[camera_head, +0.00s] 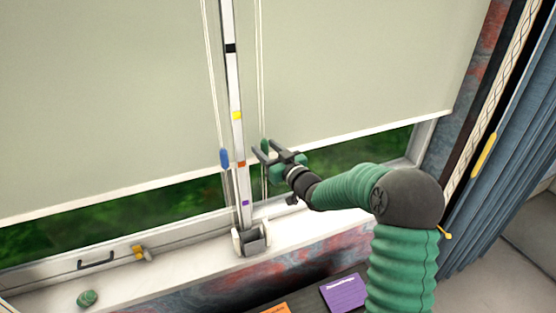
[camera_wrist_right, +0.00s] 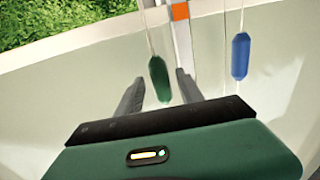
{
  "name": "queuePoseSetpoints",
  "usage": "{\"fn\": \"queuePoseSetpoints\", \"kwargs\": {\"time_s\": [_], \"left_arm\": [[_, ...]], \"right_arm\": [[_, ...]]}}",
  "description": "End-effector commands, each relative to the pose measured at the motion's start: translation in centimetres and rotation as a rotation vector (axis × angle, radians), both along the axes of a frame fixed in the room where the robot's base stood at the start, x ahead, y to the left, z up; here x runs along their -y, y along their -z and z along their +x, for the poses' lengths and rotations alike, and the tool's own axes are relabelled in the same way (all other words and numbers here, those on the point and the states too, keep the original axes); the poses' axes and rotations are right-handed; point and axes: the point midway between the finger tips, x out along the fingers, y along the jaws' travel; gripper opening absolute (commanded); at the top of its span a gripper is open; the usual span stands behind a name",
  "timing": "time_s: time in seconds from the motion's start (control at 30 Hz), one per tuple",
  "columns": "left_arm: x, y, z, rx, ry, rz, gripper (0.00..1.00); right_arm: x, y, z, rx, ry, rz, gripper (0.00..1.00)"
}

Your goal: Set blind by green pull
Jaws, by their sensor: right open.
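The green pull (camera_head: 264,145) hangs on a cord in front of the right blind (camera_head: 345,60). My right gripper (camera_head: 263,149) is open at the green pull. In the right wrist view the green pull (camera_wrist_right: 159,80) shows between the two spread fingers of my right gripper (camera_wrist_right: 159,76), with visible space on each side. Whether it lies fully within the jaws in depth, I cannot tell. The blind's lower edge slopes across the window, with greenery showing below. My left gripper is not in view.
A blue pull (camera_head: 224,159) hangs just left of a white upright strip (camera_head: 238,135) with coloured marks; it also shows in the wrist view (camera_wrist_right: 240,56). A green stone-like object (camera_head: 87,298) lies on the sill. Blue curtains (camera_head: 510,140) hang at right.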

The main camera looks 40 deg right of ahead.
Motion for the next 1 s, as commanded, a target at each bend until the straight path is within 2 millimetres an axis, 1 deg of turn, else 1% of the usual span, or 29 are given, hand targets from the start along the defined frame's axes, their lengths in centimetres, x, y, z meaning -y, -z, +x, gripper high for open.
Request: {"fn": "queuePoseSetpoints", "kwargs": {"time_s": [0.03, 0.17, 0.2, 0.4, 0.5, 0.6, 0.7, 1.0], "left_arm": [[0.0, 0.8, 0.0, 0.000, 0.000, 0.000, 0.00], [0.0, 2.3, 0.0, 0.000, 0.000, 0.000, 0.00], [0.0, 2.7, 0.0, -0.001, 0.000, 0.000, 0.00], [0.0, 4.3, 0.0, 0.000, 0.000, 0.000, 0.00], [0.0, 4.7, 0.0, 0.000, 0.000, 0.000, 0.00], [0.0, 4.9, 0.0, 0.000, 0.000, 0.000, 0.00], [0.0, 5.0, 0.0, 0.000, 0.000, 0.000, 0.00], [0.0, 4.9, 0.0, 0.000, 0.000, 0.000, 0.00]], "right_arm": [[0.1, 0.4, -0.9, 0.000, 0.002, -0.003, 0.44], [0.0, 0.6, -4.3, 0.000, 0.004, -0.003, 0.44], [-0.1, 0.6, -5.6, 0.000, 0.004, -0.005, 0.44], [-0.2, 0.5, -11.3, -0.001, 0.004, -0.003, 0.44], [-0.3, 0.5, -13.5, -0.001, 0.004, -0.001, 0.44], [-0.3, 0.4, -14.9, -0.002, 0.002, 0.001, 0.44], [-0.4, 0.3, -15.6, -0.002, 0.001, 0.001, 0.44], [-0.4, 0.3, -15.7, -0.002, 0.001, 0.003, 0.44]]}}
